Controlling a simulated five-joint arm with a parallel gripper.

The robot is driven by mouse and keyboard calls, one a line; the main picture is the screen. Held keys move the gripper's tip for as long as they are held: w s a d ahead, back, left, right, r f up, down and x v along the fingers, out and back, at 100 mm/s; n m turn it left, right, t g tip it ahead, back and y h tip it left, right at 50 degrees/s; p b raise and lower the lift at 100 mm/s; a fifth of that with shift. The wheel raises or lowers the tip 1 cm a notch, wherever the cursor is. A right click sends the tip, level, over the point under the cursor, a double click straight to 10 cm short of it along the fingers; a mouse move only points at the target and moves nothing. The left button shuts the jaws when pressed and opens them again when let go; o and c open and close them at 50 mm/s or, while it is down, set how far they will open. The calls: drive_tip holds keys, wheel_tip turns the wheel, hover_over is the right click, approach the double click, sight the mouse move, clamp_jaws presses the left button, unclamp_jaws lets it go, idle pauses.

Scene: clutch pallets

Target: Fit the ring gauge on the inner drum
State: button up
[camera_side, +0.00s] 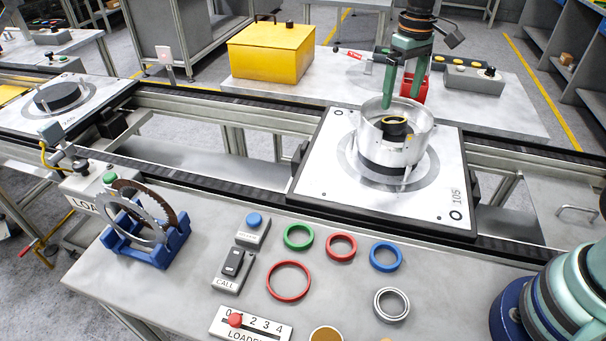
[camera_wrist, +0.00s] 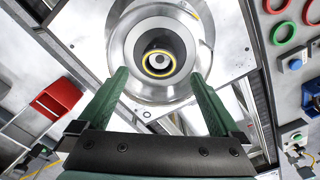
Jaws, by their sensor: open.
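The inner drum (camera_side: 394,133) is a dark cylinder standing inside a silver open-topped housing (camera_side: 421,145) on the pallet marked 105 (camera_side: 330,195). A thin yellow ring shows at the drum's top; it may be the ring gauge, but I cannot be sure. In the wrist view the yellow ring (camera_wrist: 158,71) lies around the dark centre of the drum and looks roughly level. My gripper (camera_side: 403,101) is open over the housing, pointing down, its green fingers apart on either side of the drum. In the wrist view my gripper (camera_wrist: 159,73) holds nothing between its fingertips.
The front bench carries a green ring (camera_side: 298,249), red rings (camera_side: 288,299), a blue ring (camera_side: 401,259), a silver ring (camera_side: 405,305) and a blue stand (camera_side: 152,256) with discs. A yellow box (camera_side: 272,55), red bin (camera_side: 408,84) and control box (camera_side: 472,76) stand behind.

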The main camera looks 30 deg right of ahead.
wheel_tip(320, 180, up, 6)
drive_tip(key=r, duration=0.1)
drive_tip(key=s+a+r+t, duration=0.3)
drive_tip(key=s+r, duration=0.1)
drive_tip(key=s, duration=0.6)
drive_tip(key=s+a+f+m+t, duration=0.1)
drive_tip(key=s+f+t, duration=0.1)
drive_tip(key=s, duration=0.6)
drive_tip(key=shift+f+t, duration=0.3)
drive_tip(key=shift+f, duration=0.55)
drive_tip(key=shift+a, duration=0.1)
idle(0.5)
